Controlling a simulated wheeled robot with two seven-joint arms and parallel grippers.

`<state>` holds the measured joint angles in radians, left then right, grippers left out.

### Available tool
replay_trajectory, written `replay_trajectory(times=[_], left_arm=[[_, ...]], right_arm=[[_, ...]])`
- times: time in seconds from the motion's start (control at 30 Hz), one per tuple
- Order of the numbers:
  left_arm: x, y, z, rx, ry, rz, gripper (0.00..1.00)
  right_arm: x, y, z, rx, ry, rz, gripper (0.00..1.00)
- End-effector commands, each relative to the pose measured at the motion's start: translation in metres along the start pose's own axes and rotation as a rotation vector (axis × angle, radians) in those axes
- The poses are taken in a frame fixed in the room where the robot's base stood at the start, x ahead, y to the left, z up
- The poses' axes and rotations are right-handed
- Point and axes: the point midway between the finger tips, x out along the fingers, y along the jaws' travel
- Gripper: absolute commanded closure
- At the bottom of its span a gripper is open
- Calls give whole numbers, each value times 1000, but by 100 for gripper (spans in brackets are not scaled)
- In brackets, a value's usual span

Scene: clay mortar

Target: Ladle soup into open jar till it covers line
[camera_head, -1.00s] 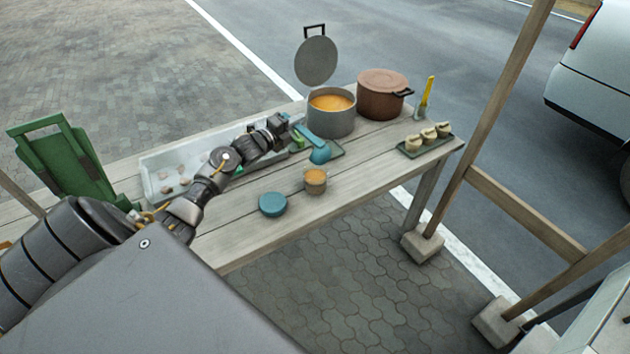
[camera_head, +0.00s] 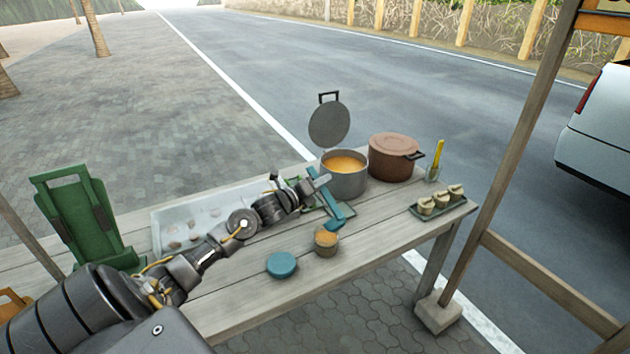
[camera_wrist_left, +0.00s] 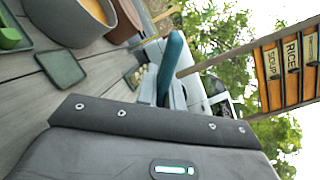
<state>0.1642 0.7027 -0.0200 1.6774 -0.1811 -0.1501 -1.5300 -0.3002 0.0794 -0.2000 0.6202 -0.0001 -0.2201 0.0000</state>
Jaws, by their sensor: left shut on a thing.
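A grey pot (camera_head: 349,182) of orange soup stands at the back of the table, its round lid (camera_head: 329,124) upright behind it. The small jar (camera_head: 326,245) stands open in front, with orange soup inside; I cannot make out a line on it. My left gripper (camera_head: 312,190) is shut on a teal ladle (camera_head: 333,205), between pot and jar. The ladle's lower end is just behind the jar's rim; I cannot tell whether it touches or holds soup. The left wrist view shows part of the ladle (camera_wrist_left: 171,65) and the pot (camera_wrist_left: 60,22). My right gripper is out of view.
A teal lid (camera_head: 281,265) lies left of the jar. A brown lidded pot (camera_head: 393,160) stands right of the soup pot. A tray (camera_head: 456,208) with several small pots and a cup with a yellow-handled tool (camera_head: 438,158) are at right. A white tray (camera_head: 175,215) lies at left.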

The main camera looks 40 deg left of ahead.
Motion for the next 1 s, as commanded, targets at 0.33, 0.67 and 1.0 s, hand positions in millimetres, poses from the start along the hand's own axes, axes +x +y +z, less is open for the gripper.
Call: replay_trajectory(times=[0.33,0.67,1.0], left_arm=[[0,-32,-31,334,-2,-3,100],[0,-48,-70,648,-2,-3,100],[0,-55,-90,828,-3,0,100]], right_arm=[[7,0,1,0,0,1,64],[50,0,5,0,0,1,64],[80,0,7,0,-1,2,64]])
